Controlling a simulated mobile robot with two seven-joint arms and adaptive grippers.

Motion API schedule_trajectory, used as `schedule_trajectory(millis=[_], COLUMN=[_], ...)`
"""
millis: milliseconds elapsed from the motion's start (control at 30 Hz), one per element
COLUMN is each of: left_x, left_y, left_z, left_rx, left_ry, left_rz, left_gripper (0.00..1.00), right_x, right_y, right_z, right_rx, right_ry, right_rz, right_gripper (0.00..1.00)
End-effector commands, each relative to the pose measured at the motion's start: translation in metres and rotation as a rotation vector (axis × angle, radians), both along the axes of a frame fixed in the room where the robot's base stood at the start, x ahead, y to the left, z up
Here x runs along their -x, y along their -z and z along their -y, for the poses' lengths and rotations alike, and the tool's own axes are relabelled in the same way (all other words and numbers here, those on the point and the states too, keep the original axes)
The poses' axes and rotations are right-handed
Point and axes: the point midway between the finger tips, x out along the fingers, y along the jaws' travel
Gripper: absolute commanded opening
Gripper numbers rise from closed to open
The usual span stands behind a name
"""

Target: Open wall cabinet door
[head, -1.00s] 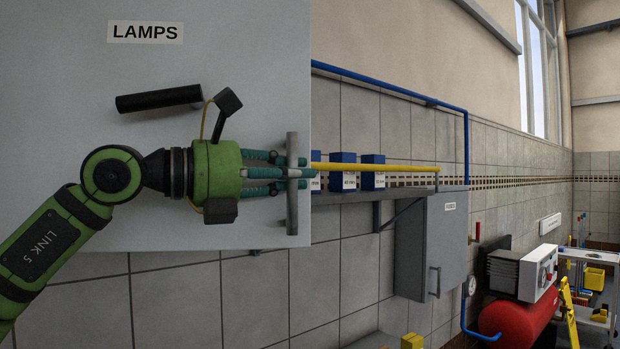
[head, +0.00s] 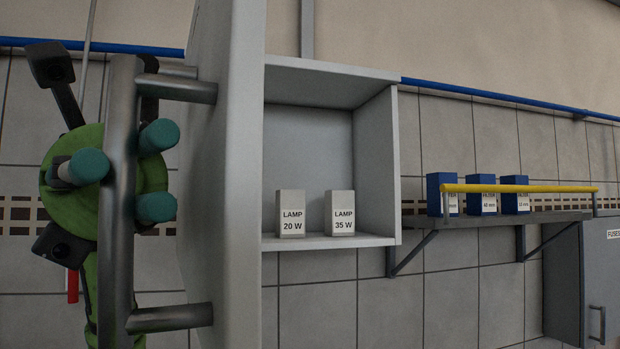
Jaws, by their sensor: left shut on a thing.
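The wall cabinet door (head: 228,230) stands open and I see it nearly edge-on, swung out toward me. Its grey bar handle (head: 119,265) is upright on the door's face, on two short posts. My left gripper (head: 124,168) is shut on the handle, with its teal fingers on both sides of the bar. The cabinet (head: 310,125) is open to view. Inside, two boxes marked LAMP 20 W (head: 290,214) and LAMP 35 W (head: 340,213) stand upright on its floor. My right gripper is not in view.
To the right, a wall shelf (head: 480,219) with a yellow rail (head: 530,188) carries several blue boxes (head: 481,194). A grey fuses cabinet (head: 600,275) hangs at the right edge. A blue pipe (head: 480,93) runs along the wall above.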

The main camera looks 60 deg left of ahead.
Motion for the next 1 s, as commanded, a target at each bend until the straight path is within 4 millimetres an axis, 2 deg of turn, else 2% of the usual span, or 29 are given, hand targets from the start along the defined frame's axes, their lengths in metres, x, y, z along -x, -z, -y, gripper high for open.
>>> schedule_trajectory(millis=[33,100,200,400,600,933,967,1000], left_x=[0.016,0.035,0.057,0.084,0.093,0.094,0.094,0.094], left_y=[0.001,0.001,0.001,0.001,0.001,0.001,0.001,0.001], left_z=[-0.002,-0.005,-0.009,-0.016,-0.019,-0.019,-0.020,-0.020], left_rx=[-0.006,-0.007,-0.007,-0.007,-0.007,-0.006,-0.006,-0.005], left_ry=[0.032,0.074,0.122,0.183,0.205,0.206,0.206,0.206], left_rz=[0.004,0.003,0.002,-0.001,-0.002,-0.001,-0.001,-0.001], left_gripper=[0.00,0.00,0.00,0.00,0.00,0.00,0.27,0.43], right_x=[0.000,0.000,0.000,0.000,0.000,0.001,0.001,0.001], right_y=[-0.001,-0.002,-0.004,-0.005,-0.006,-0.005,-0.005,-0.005], right_z=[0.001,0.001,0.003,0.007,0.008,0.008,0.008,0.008], right_rx=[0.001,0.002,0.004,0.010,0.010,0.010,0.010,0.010], right_ry=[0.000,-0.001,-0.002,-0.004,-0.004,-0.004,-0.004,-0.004], right_rz=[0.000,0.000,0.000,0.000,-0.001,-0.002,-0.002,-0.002], right_gripper=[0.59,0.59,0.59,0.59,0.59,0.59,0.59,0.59])
